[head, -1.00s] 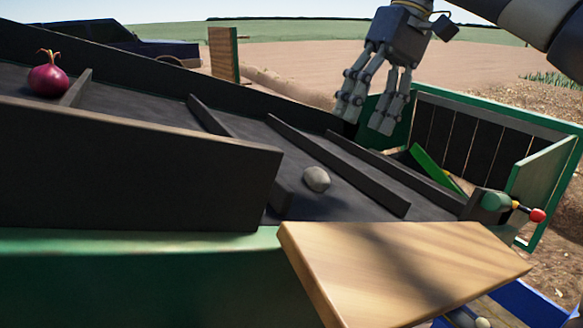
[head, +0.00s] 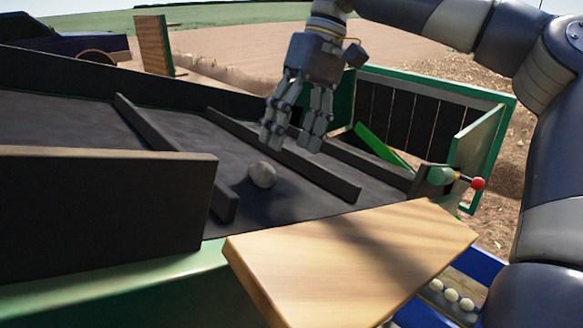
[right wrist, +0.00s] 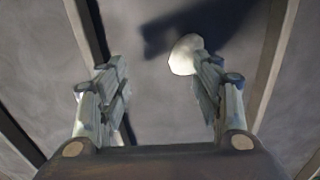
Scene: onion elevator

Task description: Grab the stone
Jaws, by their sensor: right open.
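The gap between the fingers (right wrist: 160,88) is empty. I cannot tell whether that finger touches the stone. My left gripper is not in view.
Dark slats (head: 290,157) cross the belt. A dark side wall (head: 95,205) stands at the front left. A wooden board (head: 345,255) juts out at the front. A red-tipped lever (head: 478,183) stands at the right. A blue crate (head: 455,290) with pale round items sits below.

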